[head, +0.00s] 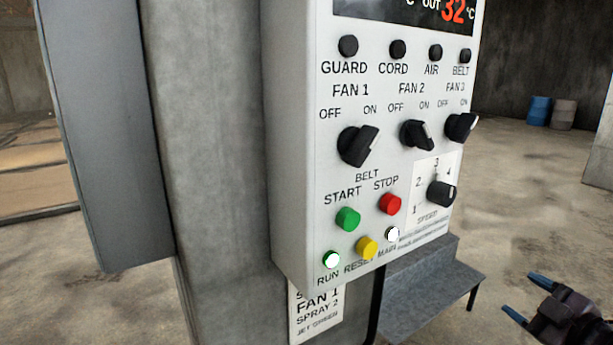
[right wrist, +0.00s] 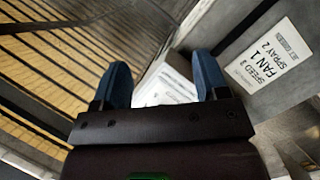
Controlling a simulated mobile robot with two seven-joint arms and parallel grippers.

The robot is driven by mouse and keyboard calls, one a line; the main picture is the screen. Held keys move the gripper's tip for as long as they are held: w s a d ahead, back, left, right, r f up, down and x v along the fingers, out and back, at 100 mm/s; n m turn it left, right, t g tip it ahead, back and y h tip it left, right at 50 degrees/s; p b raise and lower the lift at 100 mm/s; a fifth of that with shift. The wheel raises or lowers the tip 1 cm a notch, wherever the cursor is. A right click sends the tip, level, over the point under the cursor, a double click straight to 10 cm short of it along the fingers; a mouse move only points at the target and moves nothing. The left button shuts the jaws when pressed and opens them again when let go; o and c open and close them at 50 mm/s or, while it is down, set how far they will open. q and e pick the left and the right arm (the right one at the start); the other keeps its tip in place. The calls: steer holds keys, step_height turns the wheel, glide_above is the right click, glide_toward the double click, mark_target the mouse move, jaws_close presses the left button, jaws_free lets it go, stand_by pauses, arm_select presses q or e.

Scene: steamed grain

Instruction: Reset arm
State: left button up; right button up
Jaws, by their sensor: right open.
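My right gripper (head: 526,296) is at the lower right of the head view, with its two blue fingers spread and nothing between them. It is apart from the white control panel (head: 290,150), to the right of and below its buttons. In the right wrist view the open fingers (right wrist: 162,72) point away from the camera, and a pale boxy surface shows beyond them. The panel has a green start button (head: 348,218), a red stop button (head: 390,203) and a yellow reset button (head: 367,247). The run lamp (head: 331,260) and main lamp (head: 392,234) look lit white. My left gripper is not in view.
The panel is mounted by a concrete pillar (head: 205,130). A notice (head: 314,312) hangs below it and also shows in the right wrist view (right wrist: 268,54). A grey step (head: 425,285) stands right of the pillar. Blue and grey drums (head: 539,111) stand far back.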

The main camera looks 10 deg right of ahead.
steer(key=s+a+f+m+g+h, duration=0.1)
steer(key=s+a+f+m, duration=0.15)
steer(key=f, duration=0.85)
steer(key=s+a+f+m+g+h, duration=0.1)
steer(key=s+a+f+m+g, duration=0.2)
steer(key=f, duration=0.7)
steer(key=s+a+f+m+b, duration=0.1)
steer(key=s+a+f+m, duration=0.2)
steer(key=s+a+f, duration=0.3)
steer(key=a+f, duration=0.4)
steer(key=a, duration=0.3)
steer(key=shift+f+g+y, duration=0.3)
steer(key=shift+f, duration=0.05)
steer(key=shift+m, duration=0.25)
steer(key=shift+c, duration=0.3)
